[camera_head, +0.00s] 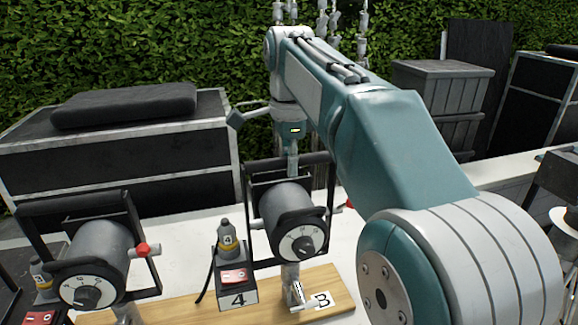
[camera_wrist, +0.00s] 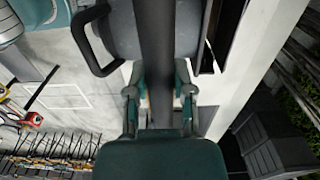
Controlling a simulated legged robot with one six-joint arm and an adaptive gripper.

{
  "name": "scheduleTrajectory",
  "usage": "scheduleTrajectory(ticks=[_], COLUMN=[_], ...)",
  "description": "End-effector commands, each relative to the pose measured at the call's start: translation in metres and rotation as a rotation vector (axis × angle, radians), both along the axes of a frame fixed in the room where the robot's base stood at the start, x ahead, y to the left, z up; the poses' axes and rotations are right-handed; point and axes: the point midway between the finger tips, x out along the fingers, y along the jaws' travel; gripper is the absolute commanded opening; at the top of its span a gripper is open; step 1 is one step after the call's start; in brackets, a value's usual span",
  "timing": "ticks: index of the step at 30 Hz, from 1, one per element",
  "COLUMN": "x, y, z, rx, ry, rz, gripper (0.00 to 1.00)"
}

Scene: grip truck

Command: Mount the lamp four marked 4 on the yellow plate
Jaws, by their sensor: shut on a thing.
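A grey cylindrical lamp (camera_head: 285,212) with a black frame and a round dial hangs upright below my gripper (camera_head: 291,160). My gripper is shut on the black top bar of its frame. In the wrist view, my gripper (camera_wrist: 160,105) has a finger on each side of the dark bar, with the grey lamp body (camera_wrist: 128,35) beyond. The lamp's silver foot reaches down to the yellowish wooden plate (camera_head: 180,312) by the label B; I cannot tell whether it is seated.
A second grey lamp (camera_head: 98,255) in a black frame stands at the left, with another plug (camera_head: 40,275) beside it. A black cushion (camera_head: 125,105) lies on a dark case behind. A grey crate (camera_head: 440,90) stands at the back right. White table surface shows between the lamps.

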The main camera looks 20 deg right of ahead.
Motion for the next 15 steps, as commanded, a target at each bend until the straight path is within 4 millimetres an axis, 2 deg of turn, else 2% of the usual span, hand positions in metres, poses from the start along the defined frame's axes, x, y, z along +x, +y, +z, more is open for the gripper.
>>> scheduleTrajectory(ticks=[15], x=[0.000], y=[0.000], z=[0.016], rx=[0.000], ry=[-0.006], rz=[0.000], gripper=[0.00])
